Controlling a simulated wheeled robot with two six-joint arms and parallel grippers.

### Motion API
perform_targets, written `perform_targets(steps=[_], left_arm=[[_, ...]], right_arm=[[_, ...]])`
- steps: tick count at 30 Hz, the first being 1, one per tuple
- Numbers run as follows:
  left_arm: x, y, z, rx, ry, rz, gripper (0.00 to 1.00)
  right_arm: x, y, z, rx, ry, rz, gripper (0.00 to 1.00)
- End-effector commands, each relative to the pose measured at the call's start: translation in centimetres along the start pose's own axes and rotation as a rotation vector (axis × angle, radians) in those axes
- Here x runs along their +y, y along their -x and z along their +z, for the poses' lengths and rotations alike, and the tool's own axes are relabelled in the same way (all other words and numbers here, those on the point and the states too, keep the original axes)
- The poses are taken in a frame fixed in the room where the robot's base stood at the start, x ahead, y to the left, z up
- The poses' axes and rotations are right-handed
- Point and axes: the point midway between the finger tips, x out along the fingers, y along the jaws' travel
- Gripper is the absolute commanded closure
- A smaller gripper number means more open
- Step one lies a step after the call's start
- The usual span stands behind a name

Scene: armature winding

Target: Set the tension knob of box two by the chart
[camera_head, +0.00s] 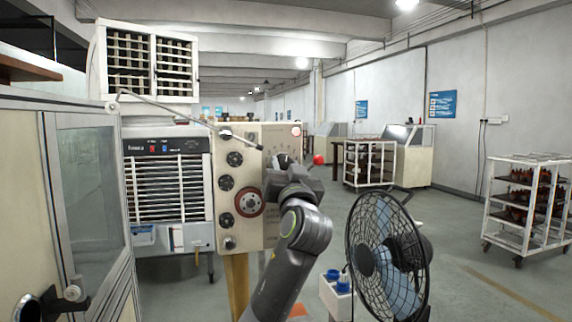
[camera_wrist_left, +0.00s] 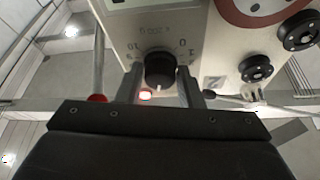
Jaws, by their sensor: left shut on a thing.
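A beige control box (camera_head: 262,135) with dark knobs and a red-rimmed dial (camera_head: 249,201) stands at the centre of the head view. My left gripper (camera_head: 283,168) is at its right side and hides part of the face. In the left wrist view, my left gripper (camera_wrist_left: 160,80) has its two fingers on either side of a black knob (camera_wrist_left: 160,70), shut on it. A white mark shows on the knob's lower edge, and scale figures sit around it. A small plate (camera_wrist_left: 213,82) beside it carries a figure like a 2. My right gripper is out of view. I cannot identify the chart.
A black fan (camera_head: 388,255) stands close by at the right of my arm. A thin grey rod (camera_head: 185,115) crosses in front of the box. A glass-sided cabinet (camera_head: 90,190) fills the left. Blue posters (camera_head: 443,104) hang on the far wall. Wheeled racks (camera_head: 527,205) stand right.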

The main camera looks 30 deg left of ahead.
Motion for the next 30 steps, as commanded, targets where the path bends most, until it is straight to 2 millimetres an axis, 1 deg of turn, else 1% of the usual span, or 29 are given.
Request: perform_targets(steps=[1,8,14,24,30], left_arm=[[-0.2,-0.1,-0.3,0.0,-0.039,0.016,0.89],[-0.4,-0.2,-0.5,0.0,-0.241,0.1,0.89],[-0.5,-0.3,-0.7,0.0,-0.417,0.174,0.9],[-0.8,-0.4,-0.9,-0.002,-0.714,0.298,0.9],[-0.8,-0.4,-0.9,-0.002,-0.871,0.362,0.9]], right_arm=[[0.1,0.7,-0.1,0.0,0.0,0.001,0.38],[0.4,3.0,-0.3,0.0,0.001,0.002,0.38],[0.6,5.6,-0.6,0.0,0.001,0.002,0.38],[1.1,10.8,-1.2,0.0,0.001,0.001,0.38],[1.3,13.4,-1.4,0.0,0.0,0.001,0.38]])
